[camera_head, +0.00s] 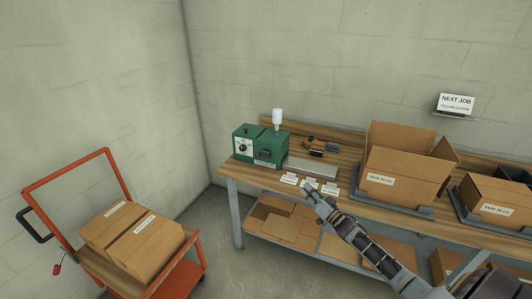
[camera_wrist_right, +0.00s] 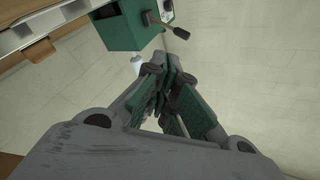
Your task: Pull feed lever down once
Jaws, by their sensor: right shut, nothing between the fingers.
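The green machine (camera_head: 260,147) stands at the left end of the wooden workbench. It also shows at the top of the right wrist view (camera_wrist_right: 118,30). The feed lever shows there as a short arm with a dark handle (camera_wrist_right: 180,33) sticking out from the machine's side. In the head view a small dark part (camera_head: 264,154) on the machine's front may be the lever; it is too small to tell. My right gripper (camera_head: 312,192) is shut and empty, in front of the bench edge and apart from the machine. It also shows in the wrist view (camera_wrist_right: 165,64), short of the lever. My left gripper is out of view.
Small white labels (camera_head: 309,183) lie along the bench front near my gripper. An open carton (camera_head: 405,178) and a second carton (camera_head: 497,206) stand to the right. A red cart (camera_head: 190,250) with two boxes is at the left. Floor between cart and bench is clear.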

